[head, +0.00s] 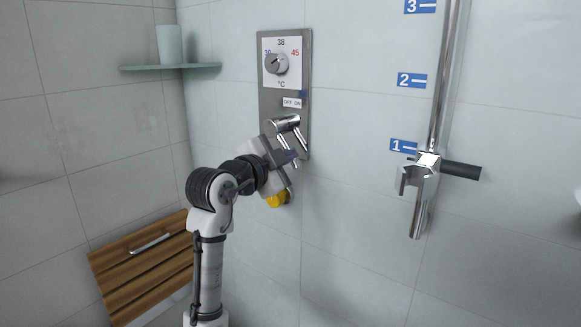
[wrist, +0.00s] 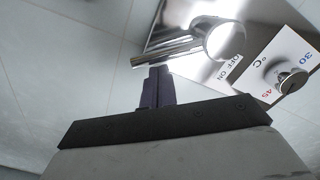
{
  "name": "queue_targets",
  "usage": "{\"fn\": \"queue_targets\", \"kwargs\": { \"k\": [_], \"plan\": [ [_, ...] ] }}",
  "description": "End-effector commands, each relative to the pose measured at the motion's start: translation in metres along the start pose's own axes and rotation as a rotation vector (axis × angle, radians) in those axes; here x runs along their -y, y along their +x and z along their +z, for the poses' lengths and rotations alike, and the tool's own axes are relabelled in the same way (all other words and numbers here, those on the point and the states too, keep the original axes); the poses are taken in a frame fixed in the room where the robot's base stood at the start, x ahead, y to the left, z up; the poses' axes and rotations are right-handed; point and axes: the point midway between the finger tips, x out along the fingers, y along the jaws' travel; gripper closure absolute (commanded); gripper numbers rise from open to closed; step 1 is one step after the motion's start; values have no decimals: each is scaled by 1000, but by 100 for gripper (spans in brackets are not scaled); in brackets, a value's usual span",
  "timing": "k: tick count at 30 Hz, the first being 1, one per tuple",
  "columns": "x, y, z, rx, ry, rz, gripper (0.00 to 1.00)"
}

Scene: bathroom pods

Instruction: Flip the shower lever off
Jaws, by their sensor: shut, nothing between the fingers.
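The chrome shower lever (head: 283,125) sticks out from a metal panel (head: 271,100) on the tiled wall, below a small "OFF ON" label (head: 292,103). Its thin handle slants down and slightly right; a second parallel rod looks like its reflection. In the wrist view the handle (wrist: 170,51) runs left from a round chrome body (wrist: 222,40). My gripper (head: 291,156) is by the handle's lower end, its dark purple fingers together and empty. In the wrist view the fingertips (wrist: 158,72) are close to the handle; I cannot tell whether they touch.
A temperature dial (head: 277,63) sits above the lever. A yellow part (head: 276,200) shows below my gripper. A shower rail with a holder (head: 420,175) is to the right. A wooden seat (head: 140,262) and a shelf with a cup (head: 170,45) are to the left.

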Motion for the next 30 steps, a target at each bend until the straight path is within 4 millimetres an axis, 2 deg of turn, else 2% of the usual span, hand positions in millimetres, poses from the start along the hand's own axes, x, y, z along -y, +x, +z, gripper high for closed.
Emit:
{"fn": "queue_targets", "kwargs": {
  "k": [1,6,19,30],
  "plan": [
    [-6,0,8,2,44,-3,100],
    [-8,1,20,2,204,-10,100],
    [-3,2,43,1,541,-26,100],
    [2,2,51,0,548,-27,100]
  ]
}}
